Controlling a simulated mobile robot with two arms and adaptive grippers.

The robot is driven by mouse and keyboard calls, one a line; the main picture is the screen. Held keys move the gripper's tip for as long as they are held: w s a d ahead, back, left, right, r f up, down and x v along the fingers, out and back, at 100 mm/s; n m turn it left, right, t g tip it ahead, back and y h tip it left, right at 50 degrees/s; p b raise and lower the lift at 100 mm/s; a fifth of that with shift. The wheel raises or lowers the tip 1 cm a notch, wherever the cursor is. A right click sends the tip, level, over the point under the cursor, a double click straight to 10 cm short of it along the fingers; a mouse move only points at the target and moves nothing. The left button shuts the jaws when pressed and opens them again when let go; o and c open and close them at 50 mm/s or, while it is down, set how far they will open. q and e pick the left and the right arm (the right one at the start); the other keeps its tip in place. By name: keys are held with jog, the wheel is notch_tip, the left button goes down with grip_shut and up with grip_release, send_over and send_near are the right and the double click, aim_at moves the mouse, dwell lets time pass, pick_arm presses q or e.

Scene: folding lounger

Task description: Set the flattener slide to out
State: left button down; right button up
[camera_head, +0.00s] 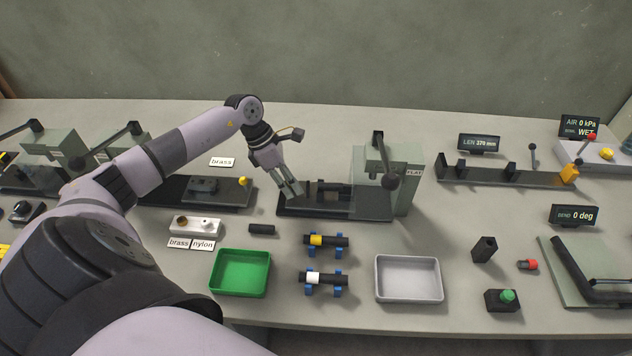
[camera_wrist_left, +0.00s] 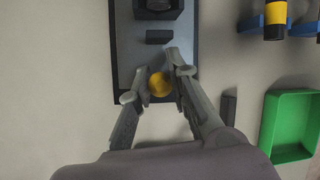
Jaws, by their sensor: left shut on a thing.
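The flattener, labelled FLAT (camera_head: 387,160), stands mid-bench with a grey-green frame and a dark base plate (camera_head: 340,207) reaching left. A dark block and cylindrical part (camera_head: 333,192) sit on the plate beside the frame. My left gripper (camera_head: 291,190) is at the plate's left end, pointing down. In the left wrist view its fingers (camera_wrist_left: 165,78) are closed around the yellow knob (camera_wrist_left: 160,86) at the end of the plate (camera_wrist_left: 122,48). In the head view the gripper hides this knob. My right gripper is out of view.
In front are a green tray (camera_head: 240,274), a grey tray (camera_head: 409,280) and two blue stands holding dark rods (camera_head: 326,241). A brass-labelled fixture (camera_head: 200,189) with a yellow knob lies to the left. A small dark cylinder (camera_head: 261,229) lies near the plate. The length fixture (camera_head: 508,171) is at right.

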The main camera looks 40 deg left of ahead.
pick_arm(q)
jog(key=s+a, duration=0.1)
jog(key=a+b, duration=0.1)
jog(key=a, duration=0.1)
jog(key=s+a, duration=0.1)
jog(key=shift+s+a, duration=0.25)
jog(key=shift+s, duration=0.05)
jog(key=c, duration=1.9)
grip_release()
jog(key=o, duration=0.4)
jog(key=shift+s+a, duration=0.1)
jog(key=shift+o, duration=0.2)
